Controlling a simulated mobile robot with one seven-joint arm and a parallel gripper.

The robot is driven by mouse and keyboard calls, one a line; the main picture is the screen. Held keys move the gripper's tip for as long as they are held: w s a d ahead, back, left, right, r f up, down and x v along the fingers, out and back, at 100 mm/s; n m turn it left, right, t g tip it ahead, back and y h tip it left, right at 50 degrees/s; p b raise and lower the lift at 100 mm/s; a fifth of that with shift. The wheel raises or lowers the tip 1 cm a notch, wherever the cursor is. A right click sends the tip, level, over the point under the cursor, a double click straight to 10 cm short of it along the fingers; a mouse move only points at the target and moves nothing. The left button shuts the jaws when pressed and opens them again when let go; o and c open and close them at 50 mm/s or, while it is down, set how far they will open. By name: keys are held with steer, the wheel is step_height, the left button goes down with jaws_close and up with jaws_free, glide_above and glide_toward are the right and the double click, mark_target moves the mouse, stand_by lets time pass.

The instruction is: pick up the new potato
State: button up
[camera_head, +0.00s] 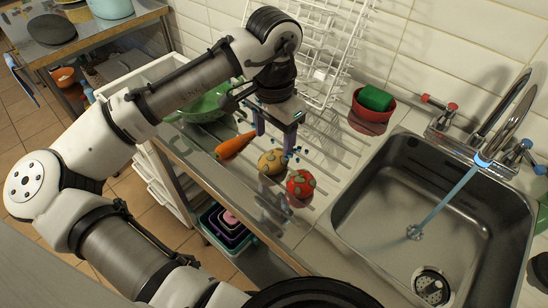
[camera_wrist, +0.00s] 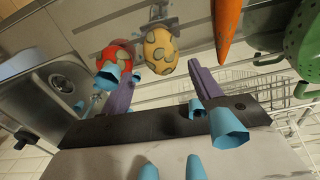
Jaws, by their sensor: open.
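The new potato (camera_head: 271,162) looks like a yellow-tan oval with greyish-green patches. It lies on the ribbed metal drainboard (camera_head: 330,160), between a carrot and a red patched round item. In the wrist view the potato (camera_wrist: 159,50) shows ahead of my fingers, roughly centred between them. My gripper (camera_head: 275,140) is open and empty, pointing down just above and behind the potato in the head view. Its purple fingers (camera_wrist: 160,88) stand apart in the wrist view, and I see no contact with the potato.
The red round item (camera_head: 300,184) lies close right of the potato, the orange carrot (camera_head: 235,146) to its left. A green colander (camera_head: 205,103), a white wire rack (camera_head: 315,50) and a red pot (camera_head: 370,112) stand behind. The sink (camera_head: 440,215) is to the right.

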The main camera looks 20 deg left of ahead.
mark_target(274, 155)
step_height(274, 155, down, 7)
steer(key=shift+w+f+p, duration=0.1)
steer(key=shift+f+p, duration=0.05)
steer(key=shift+p, duration=0.45)
steer(key=c, duration=0.8)
